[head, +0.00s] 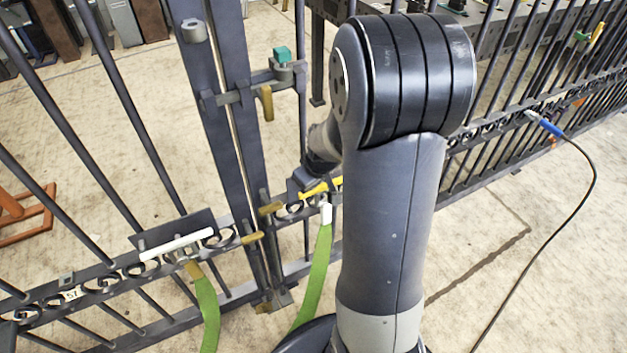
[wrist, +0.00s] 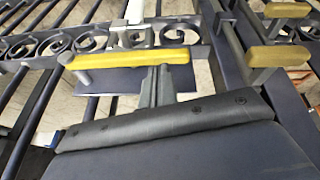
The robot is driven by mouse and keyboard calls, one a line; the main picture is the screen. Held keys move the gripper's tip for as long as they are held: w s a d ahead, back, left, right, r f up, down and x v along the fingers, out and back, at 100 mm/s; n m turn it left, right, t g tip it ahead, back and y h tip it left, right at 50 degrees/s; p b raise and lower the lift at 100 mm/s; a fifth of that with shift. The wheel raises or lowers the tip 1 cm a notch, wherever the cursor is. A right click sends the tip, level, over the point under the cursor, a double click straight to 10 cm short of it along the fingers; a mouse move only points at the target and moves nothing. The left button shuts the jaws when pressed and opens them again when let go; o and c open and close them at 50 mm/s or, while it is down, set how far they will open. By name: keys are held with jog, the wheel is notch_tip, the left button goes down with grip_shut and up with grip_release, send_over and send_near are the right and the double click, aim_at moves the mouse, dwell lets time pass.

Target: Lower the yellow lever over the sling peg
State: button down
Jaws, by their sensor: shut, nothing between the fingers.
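The yellow lever (head: 322,187) shows in the head view just left of my arm, partly hidden by it. In the wrist view the lever (wrist: 130,60) lies nearly level across the picture, in front of a scrolled rail. A white peg (head: 326,213) with a green sling (head: 314,275) hanging from it is just below the lever in the head view. A white piece (wrist: 135,12) also shows at the top of the wrist view. My gripper (wrist: 157,82) is shut and empty, its fingertips close below the lever's middle; I cannot tell whether they touch.
Dark gate bars and a thick post (head: 225,130) stand left of my arm. Brass-coloured handles (wrist: 275,57) stick out at the right of the wrist view. A white bar (head: 176,246) and a second green sling (head: 207,315) are on the left gate. A black cable (head: 560,230) hangs at right.

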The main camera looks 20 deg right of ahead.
jog(key=shift+s+a+f+b, duration=0.2)
jog(key=shift+f+b, duration=0.15)
jog(key=shift+f, duration=0.2)
jog(key=shift+s+a+f+b, duration=0.15)
jog(key=shift+f+b, duration=0.2)
jog(key=shift+f, duration=0.35)
jog(key=s+a+r+p, duration=0.3)
jog(key=a+r+p, duration=0.2)
jog(key=r, duration=0.5)
jog(key=shift+s+a+r, duration=0.15)
jog(key=shift+a+r, duration=0.05)
jog(key=shift+a, duration=1.05)
